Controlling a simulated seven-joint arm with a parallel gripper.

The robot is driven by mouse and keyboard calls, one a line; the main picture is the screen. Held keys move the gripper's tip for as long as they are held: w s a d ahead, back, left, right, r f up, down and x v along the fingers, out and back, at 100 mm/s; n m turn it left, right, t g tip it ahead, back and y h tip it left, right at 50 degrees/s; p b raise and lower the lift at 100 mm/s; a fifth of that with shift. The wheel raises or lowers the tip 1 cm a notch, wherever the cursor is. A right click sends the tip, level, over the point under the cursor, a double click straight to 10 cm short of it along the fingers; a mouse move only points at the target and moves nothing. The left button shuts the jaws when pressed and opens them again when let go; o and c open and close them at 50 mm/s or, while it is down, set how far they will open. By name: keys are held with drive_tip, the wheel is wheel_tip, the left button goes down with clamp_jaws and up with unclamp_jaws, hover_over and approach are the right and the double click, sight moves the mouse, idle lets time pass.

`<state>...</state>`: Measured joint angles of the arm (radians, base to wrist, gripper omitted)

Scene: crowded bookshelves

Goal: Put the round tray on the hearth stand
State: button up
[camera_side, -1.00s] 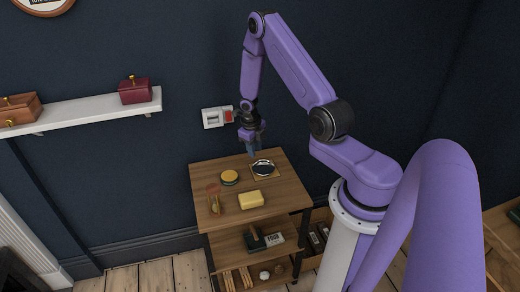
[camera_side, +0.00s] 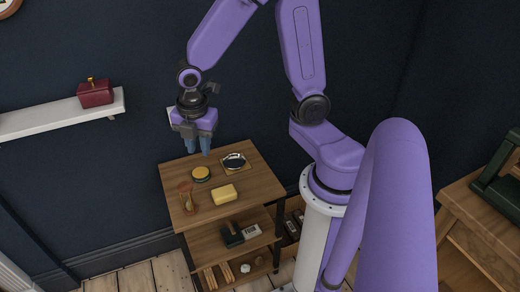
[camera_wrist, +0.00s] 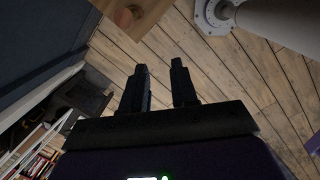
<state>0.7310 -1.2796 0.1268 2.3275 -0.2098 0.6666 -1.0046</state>
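My gripper (camera_side: 199,146) is above the back left part of the small wooden table, pointing down. In the wrist view its two dark fingers (camera_wrist: 159,66) stand apart with nothing between them. A shiny round dish with a dark middle (camera_side: 234,161) lies on a square tan base at the back right of the tabletop, to the right of my gripper. It may be the round tray, but I cannot tell for sure. I cannot pick out the hearth stand in either view.
The table (camera_side: 258,187) also holds a round yellow-topped tin (camera_side: 201,173), a yellow block (camera_side: 224,195) and a small brown item (camera_side: 188,203). Its lower shelves hold several things. A white wall shelf (camera_side: 60,117) with a red box (camera_side: 95,93) is at left. Bare floorboards (camera_wrist: 250,75) show in the wrist view.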

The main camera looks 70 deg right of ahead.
drive_tip(key=s+a+r+m, duration=0.1)
drive_tip(key=s+r+m, duration=0.1)
drive_tip(key=s, duration=0.6)
drive_tip(key=s+a+r+m+g+y, duration=0.1)
drive_tip(key=s+r+m, duration=0.2)
drive_tip(key=s, duration=0.6)
drive_tip(key=shift+a+r+m+y, duration=0.2)
drive_tip(key=shift+a+m+y, duration=0.15)
drive_tip(key=shift+m, duration=0.65)
